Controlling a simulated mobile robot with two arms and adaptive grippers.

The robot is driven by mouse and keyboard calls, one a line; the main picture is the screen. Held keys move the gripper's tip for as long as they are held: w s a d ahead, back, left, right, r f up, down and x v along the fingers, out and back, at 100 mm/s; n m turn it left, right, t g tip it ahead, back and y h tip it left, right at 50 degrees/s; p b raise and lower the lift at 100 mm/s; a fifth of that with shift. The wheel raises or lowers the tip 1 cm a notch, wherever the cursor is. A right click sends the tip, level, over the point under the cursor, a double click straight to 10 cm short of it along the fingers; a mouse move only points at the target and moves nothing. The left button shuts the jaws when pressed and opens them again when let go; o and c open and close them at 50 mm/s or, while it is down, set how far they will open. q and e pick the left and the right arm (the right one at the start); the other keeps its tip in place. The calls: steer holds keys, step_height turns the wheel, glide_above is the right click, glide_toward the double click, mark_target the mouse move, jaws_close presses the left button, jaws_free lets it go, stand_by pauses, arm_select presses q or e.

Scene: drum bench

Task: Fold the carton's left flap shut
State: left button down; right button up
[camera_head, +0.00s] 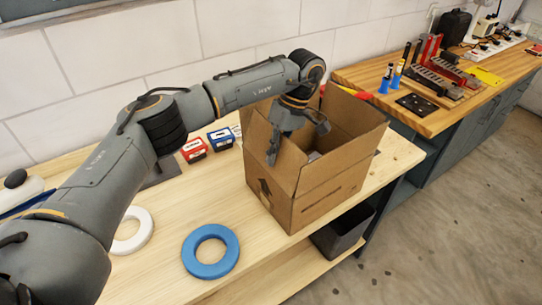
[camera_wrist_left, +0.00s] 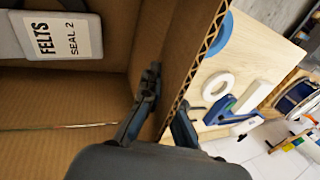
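The open cardboard carton (camera_head: 315,205) stands on the wooden bench with its flaps up. Its left flap (camera_head: 290,165) stands roughly upright on the side towards the rings. My left gripper (camera_head: 272,152) reaches down over that flap's edge. In the left wrist view, the fingers of my left gripper (camera_wrist_left: 169,100) sit on either side of the flap (camera_wrist_left: 190,55), one inside the carton and one outside, and look closed on it. A grey item labelled "FELTS SEAL 2" (camera_wrist_left: 58,36) lies inside the carton. My right gripper is not in view.
A blue ring (camera_head: 232,253) and a white ring (camera_head: 143,238) lie on the bench (camera_head: 165,275) left of the carton. Small red (camera_head: 194,151) and blue boxes (camera_head: 220,138) stand behind. A second bench with tools (camera_head: 400,113) is at the right. A dark bin (camera_head: 335,240) sits below.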

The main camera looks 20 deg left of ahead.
arm_select(q)
steer(key=shift+w+d+g+y+p, duration=0.2)
steer(key=shift+w+g+y+p, duration=0.1)
steer(key=shift+g+y+p, duration=0.25)
steer(key=shift+f, duration=0.15)
